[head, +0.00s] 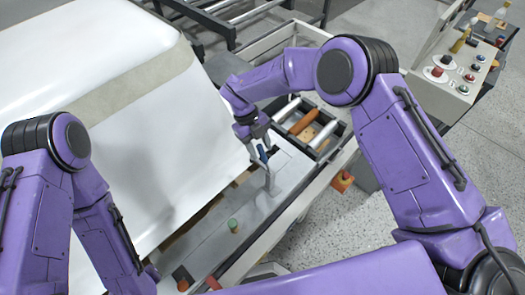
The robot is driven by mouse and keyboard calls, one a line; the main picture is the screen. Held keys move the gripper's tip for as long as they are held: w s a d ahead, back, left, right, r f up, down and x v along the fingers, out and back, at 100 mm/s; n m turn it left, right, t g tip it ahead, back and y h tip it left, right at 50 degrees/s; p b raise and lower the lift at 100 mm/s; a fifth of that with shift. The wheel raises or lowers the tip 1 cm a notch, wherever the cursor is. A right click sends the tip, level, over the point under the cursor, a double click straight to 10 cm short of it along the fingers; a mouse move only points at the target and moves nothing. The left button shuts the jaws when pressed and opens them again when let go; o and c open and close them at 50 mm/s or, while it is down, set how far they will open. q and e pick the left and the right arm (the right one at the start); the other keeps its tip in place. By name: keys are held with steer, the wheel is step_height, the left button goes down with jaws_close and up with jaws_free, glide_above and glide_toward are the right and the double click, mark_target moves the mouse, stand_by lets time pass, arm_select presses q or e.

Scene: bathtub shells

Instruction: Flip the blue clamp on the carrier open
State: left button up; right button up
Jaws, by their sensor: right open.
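The blue clamp (263,154) shows as a small blue handle on a grey lever, standing up from the light grey carrier (287,163) beside the white tub shell. My right gripper (260,146) points down right at the blue handle, with its open fingers around or just beside it. I cannot tell whether they touch it. The right gripper partly hides the top of the handle. My left arm comes down at the left, and its gripper is outside the picture.
The large white tub shell (180,130) fills the left and middle. A tray with rollers and an orange-brown handled tool (301,122) lies behind the clamp. A green knob (233,225) sits nearer on the carrier. A control panel (446,80) stands at the upper right.

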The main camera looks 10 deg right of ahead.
mark_target(262, 154)
steer(key=f, duration=0.4)
steer(key=shift+d+p, duration=0.35)
steer(key=shift+d, duration=0.05)
steer(key=shift+s+r, duration=0.1)
steer(key=shift+s, duration=0.15)
jaws_close()
arm_select(q)
steer(key=shift+w+r, duration=0.35)
steer(key=shift+r, duration=0.1)
